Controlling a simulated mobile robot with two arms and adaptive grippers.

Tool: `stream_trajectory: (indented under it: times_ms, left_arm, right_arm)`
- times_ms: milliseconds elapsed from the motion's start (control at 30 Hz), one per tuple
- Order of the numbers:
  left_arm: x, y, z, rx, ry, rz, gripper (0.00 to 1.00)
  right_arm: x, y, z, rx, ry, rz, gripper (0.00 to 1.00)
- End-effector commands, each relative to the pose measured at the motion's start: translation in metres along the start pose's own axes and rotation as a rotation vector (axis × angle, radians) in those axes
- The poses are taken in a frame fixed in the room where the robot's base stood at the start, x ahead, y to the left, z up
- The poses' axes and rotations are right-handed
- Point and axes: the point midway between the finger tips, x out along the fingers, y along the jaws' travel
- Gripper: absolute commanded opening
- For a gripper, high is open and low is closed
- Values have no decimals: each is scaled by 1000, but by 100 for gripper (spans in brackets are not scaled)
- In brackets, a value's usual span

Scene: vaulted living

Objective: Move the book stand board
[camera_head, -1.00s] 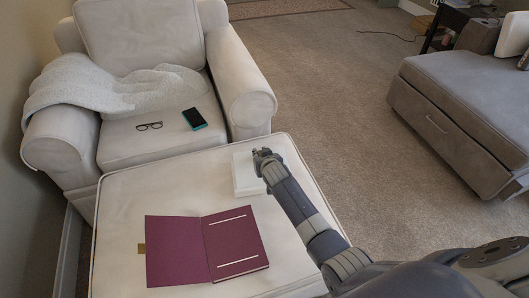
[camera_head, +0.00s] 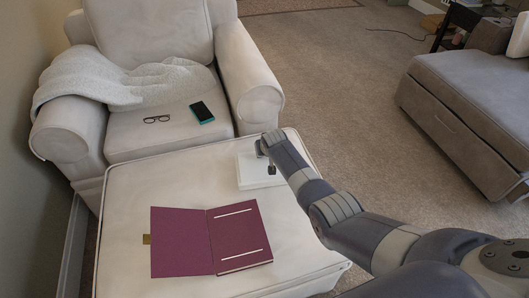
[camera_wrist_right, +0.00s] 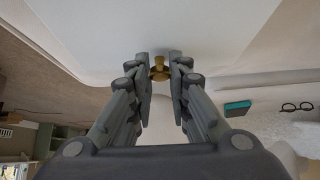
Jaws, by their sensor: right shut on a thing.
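A maroon folding board (camera_head: 180,243), like an open book cover, lies on the white ottoman. Its right half (camera_head: 238,236) is thicker and has two pale strips; a small brass-coloured tab (camera_head: 147,239) sticks out at its left. A flat white block or board (camera_head: 247,174) lies at the ottoman's far right. My right gripper (camera_head: 267,161) points down at this white piece. In the right wrist view the right gripper (camera_wrist_right: 160,80) is shut on a small brass knob (camera_wrist_right: 160,69), against a pale surface. The fingers hide part of the knob. My left gripper is out of view.
A grey sofa (camera_head: 465,95) is at the right. Carpet between them is clear.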

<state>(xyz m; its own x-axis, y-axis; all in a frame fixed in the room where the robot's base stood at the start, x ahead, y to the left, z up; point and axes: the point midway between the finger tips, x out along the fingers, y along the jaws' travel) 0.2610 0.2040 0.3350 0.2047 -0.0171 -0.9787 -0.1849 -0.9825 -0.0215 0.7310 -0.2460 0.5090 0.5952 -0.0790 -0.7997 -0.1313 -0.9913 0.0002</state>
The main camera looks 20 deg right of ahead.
Motion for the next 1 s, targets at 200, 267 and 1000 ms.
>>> stream_trajectory:
  times_ms: [200,267,1000]
  left_arm:
    - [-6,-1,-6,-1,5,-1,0]
    - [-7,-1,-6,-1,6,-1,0]
    - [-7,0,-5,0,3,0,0]
  right_arm:
    - [3,0,1,0,1,0,0]
    - [3,0,2,0,1,0,0]
    - [3,0,2,0,1,0,38]
